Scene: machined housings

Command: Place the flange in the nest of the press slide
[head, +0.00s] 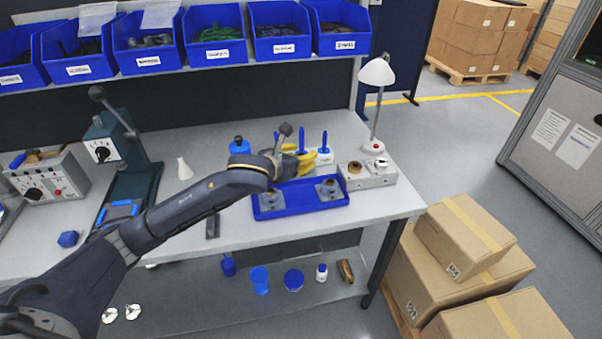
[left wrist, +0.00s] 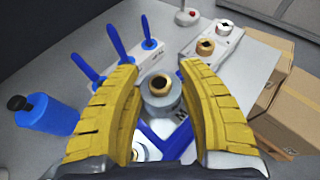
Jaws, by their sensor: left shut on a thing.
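My left gripper (head: 300,159) is over the back of the blue tray, with its yellow fingers on either side of a grey flange (left wrist: 160,103) with a bronze-coloured bore. The fingers are shut on this flange, which lies between them in the left wrist view (left wrist: 160,110). In the head view the held flange cannot be made out. Two other grey flanged parts (head: 268,203) (head: 328,189) sit in the blue tray (head: 300,208). The teal lever press (head: 118,150) stands at the left, with a blue slide piece (head: 119,211) at its base. My right gripper is out of view.
A gauge block (head: 371,179) with two ringed posts is right of the tray, near a white lamp (head: 376,75). Upright blue-handled tools (head: 325,143) stand behind the gripper. A blue bottle (left wrist: 48,114) and a white funnel-shaped bottle (head: 184,169) are left of it.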

